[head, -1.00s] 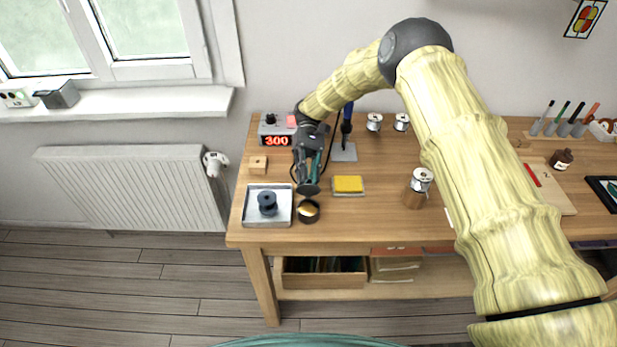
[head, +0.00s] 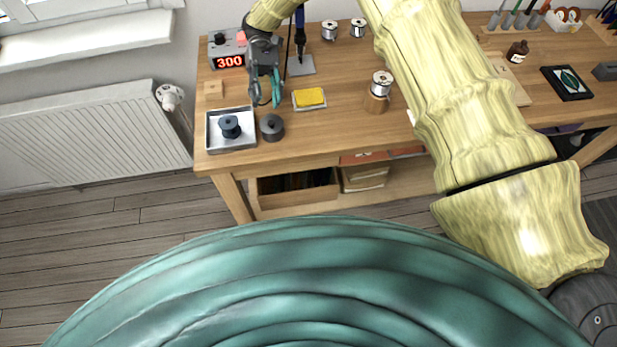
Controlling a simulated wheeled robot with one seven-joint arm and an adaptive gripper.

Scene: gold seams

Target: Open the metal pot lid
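The dark metal pot (head: 271,131) stands on the wooden workbench, just right of the metal tray. Its dark lid (head: 271,122), with a small knob, covers the top, and no inside of the pot shows. My gripper (head: 265,101) is behind and a little above the pot in the picture. Its fingers point down and look spread, with a gap between them and nothing held. It appears apart from the lid.
The metal tray (head: 212,143) holds a dark spool (head: 230,126). A yellow sponge (head: 309,97) lies right of my gripper. Bare wood (head: 330,130) lies right of the pot.

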